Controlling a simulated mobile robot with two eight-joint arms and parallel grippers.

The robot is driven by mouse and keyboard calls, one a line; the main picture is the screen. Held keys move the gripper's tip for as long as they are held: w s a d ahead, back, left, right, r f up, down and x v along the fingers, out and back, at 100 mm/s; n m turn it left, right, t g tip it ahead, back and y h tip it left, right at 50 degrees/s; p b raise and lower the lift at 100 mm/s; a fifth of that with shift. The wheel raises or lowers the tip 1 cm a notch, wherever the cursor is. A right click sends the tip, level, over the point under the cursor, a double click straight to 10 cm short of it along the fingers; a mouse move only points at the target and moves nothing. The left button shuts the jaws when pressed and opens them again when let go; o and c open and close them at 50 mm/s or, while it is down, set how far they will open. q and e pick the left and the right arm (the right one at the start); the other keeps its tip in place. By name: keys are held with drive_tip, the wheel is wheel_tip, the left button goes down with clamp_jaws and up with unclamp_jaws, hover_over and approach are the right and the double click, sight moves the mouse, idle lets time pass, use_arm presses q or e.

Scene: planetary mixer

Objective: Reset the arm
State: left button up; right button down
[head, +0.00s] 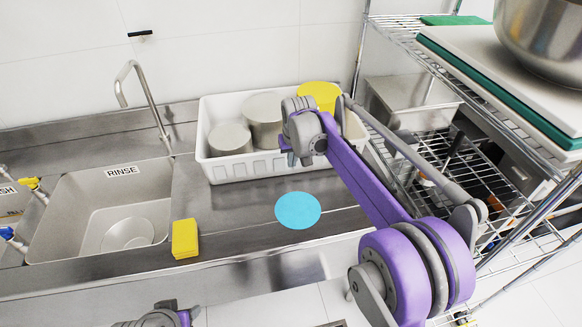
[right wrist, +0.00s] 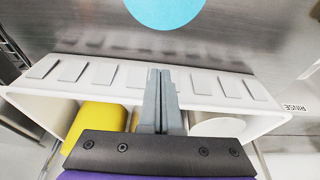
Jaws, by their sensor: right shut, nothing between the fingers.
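My right arm reaches in from the lower right of the head view. Its gripper (head: 293,158) is over the near side of the white bin, pointing down. In the right wrist view the two grey fingers (right wrist: 161,75) are together with nothing between them. They overlap the bin's near wall in that view; I cannot tell the exact height above it. Part of my left arm shows at the bottom edge of the head view, but its gripper does not show.
The white bin (head: 262,168) holds metal pots (head: 229,138) and a yellow item (head: 320,92). A blue disc (head: 298,210) and yellow sponge (head: 185,238) lie on the steel counter. The rinse sink (head: 70,205) is left; a wire rack (head: 500,215) stands close on the right.

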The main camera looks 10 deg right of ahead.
drive_tip(key=s+d+r+t, duration=0.1)
drive_tip(key=s+d, duration=0.1)
drive_tip(key=s, duration=0.7)
drive_tip(key=s+d+r, duration=0.1)
drive_tip(key=s+r, duration=0.1)
drive_tip(key=s, duration=0.8)
drive_tip(key=s+d+f, duration=0.1)
drive_tip(key=s+f, duration=0.3)
drive_tip(key=s, duration=0.4)
drive_tip(key=s+f+t, duration=0.1)
drive_tip(key=s+f, duration=0.3)
drive_tip(key=s, duration=0.5)
drive_tip(key=shift+d+f, duration=0.3)
drive_tip(key=shift+d, duration=0.05)
